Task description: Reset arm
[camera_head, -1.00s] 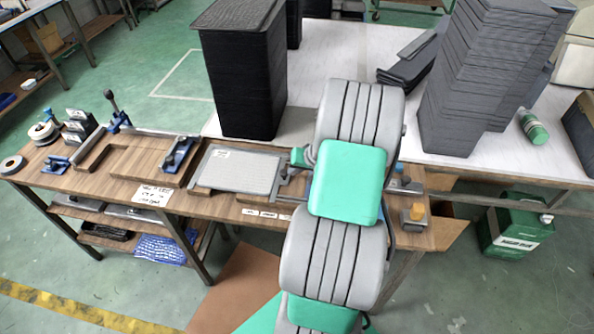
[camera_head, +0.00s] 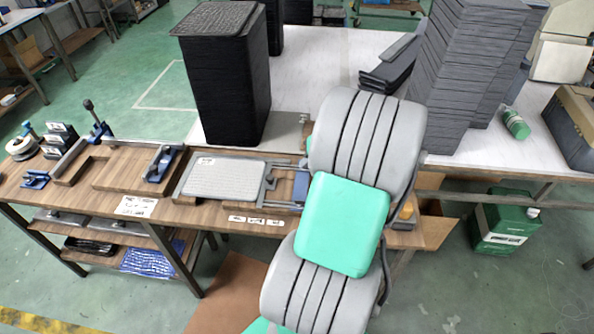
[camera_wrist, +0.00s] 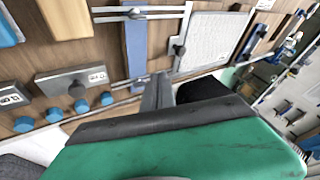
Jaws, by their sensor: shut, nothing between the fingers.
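My arm rises through the middle right of the head view and covers part of the wooden workbench (camera_head: 215,212). My gripper is hidden behind the arm there. In the wrist view my gripper (camera_wrist: 158,92) is shut and empty, with its dark fingers above the bench and apart from the things on it. A light grey panel (camera_head: 222,178) lies flat in a metal frame fixture on the bench. The panel also shows in the wrist view (camera_wrist: 213,42), just beyond the fingers to the right.
A tall stack of black panels (camera_head: 226,85) stands on the white table behind the bench. Another tall grey stack (camera_head: 470,80) leans at the right. Blue-handled clamps (camera_head: 160,163) sit on the bench's left half. A green canister (camera_head: 503,222) stands on the floor at right.

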